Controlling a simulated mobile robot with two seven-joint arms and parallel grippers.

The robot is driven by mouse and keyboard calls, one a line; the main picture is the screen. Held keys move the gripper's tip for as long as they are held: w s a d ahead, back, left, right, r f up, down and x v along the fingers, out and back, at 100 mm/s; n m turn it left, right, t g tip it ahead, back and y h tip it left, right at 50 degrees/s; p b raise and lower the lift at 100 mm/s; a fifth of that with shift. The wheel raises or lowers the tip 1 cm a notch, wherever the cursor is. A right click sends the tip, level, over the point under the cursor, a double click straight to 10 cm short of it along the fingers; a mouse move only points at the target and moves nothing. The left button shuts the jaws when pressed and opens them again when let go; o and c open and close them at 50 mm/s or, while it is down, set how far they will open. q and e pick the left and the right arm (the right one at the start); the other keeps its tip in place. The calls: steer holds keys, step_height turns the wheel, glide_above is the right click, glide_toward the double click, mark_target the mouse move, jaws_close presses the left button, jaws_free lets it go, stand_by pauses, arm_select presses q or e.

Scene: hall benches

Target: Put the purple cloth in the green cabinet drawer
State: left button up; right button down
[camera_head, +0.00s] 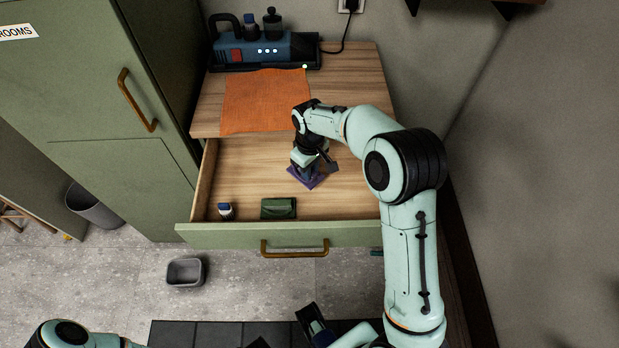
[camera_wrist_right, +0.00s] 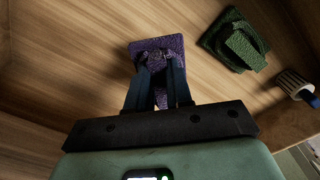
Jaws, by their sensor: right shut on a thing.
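The purple cloth (camera_head: 309,181) is in the open drawer of the green cabinet, at or just above its wooden floor; I cannot tell if it touches. My right gripper (camera_head: 306,172) reaches down into the drawer and is shut on the cloth. In the right wrist view the cloth (camera_wrist_right: 158,47) is pinched between the two dark fingers (camera_wrist_right: 157,80). The drawer (camera_head: 225,237) is pulled out, with a green front and a brass handle (camera_head: 294,249). At the bottom of the head view my left arm shows, but its fingertips are not clear.
In the drawer lie a folded green cloth (camera_head: 279,208) and a small blue-and-white item (camera_head: 226,211), both near the front. An orange cloth (camera_head: 265,100) and a blue machine (camera_head: 262,49) are on the cabinet top. A grey bin (camera_head: 185,273) stands on the floor. A tall green cupboard (camera_head: 90,90) is at left.

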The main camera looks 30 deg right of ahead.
steer(key=shift+f, duration=2.25)
steer(key=shift+f+b, duration=0.2)
steer(key=shift+b, duration=0.15)
steer(key=c, duration=1)
jaws_free()
steer(key=shift+r, duration=0.1)
step_height(320, 180, up, 12)
steer(key=shift+r+p, duration=0.15)
steer(key=shift+p, duration=0.75)
